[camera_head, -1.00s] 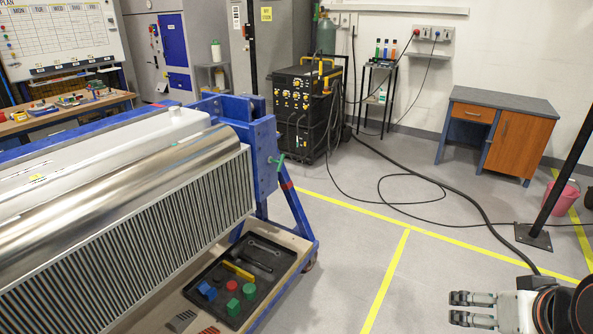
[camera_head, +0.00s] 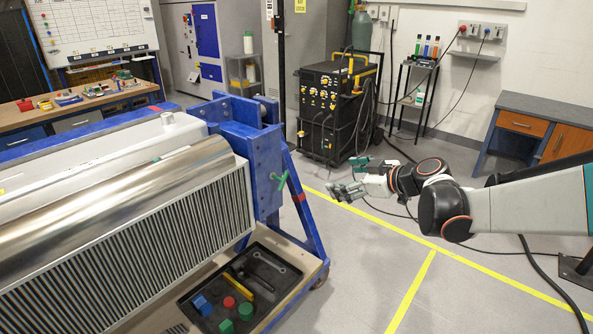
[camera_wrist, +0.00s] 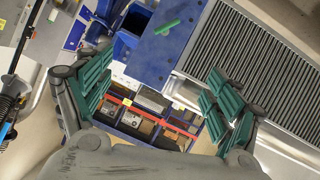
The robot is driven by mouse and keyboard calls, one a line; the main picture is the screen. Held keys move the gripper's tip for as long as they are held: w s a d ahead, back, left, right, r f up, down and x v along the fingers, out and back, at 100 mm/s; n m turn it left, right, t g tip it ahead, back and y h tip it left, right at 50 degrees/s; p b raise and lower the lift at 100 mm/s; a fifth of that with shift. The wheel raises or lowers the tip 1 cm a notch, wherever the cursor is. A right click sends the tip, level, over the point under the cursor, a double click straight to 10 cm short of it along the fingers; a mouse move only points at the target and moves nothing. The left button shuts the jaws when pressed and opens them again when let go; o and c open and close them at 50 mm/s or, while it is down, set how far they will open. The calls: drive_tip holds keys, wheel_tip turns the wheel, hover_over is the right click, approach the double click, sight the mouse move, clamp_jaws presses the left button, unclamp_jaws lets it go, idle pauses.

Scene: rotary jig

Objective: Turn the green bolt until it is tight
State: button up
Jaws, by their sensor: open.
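The green bolt (camera_head: 281,180) sticks out of the blue end plate (camera_head: 266,165) of the jig, its bar handle tilted. It also shows in the wrist view (camera_wrist: 168,27), near the top and beyond my fingers. My gripper (camera_head: 346,178) is to the right of the bolt in the head view, apart from it, with its fingers pointing left. In the wrist view my gripper (camera_wrist: 158,92) has its two green-padded fingers spread wide with nothing between them.
A black tray (camera_head: 190,312) with coloured blocks and tools lies on the jig's lower shelf. The ribbed silver part (camera_head: 150,240) fills the left. A black welding unit (camera_head: 335,110) stands behind my gripper. Floor between jig and arm is clear.

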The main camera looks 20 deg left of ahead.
drive_tip(key=w+a+f+n+y, duration=0.2)
drive_tip(key=w+a+f+n, duration=0.1)
drive_tip(key=w+a+f, duration=0.25)
drive_tip(key=n+y, duration=0.3)
drive_tip(key=n, duration=0.1)
approach(279, 178)
drive_tip(key=b+x, duration=0.1)
drive_tip(key=x, duration=0.2)
drive_tip(key=b+x, duration=0.1)
drive_tip(key=x, duration=0.2)
drive_tip(key=b+x, duration=0.1)
drive_tip(key=x, duration=0.2)
drive_tip(key=shift+w+f, duration=0.2)
drive_tip(key=shift+f, duration=0.1)
drive_tip(key=shift+w+a+r, duration=0.1)
drive_tip(key=shift+w+a, duration=0.2)
drive_tip(key=shift+a, duration=0.3)
drive_tip(key=shift+c, duration=0.3)
drive_tip(key=c, duration=0.9)
drive_tip(key=shift+c, duration=0.7)
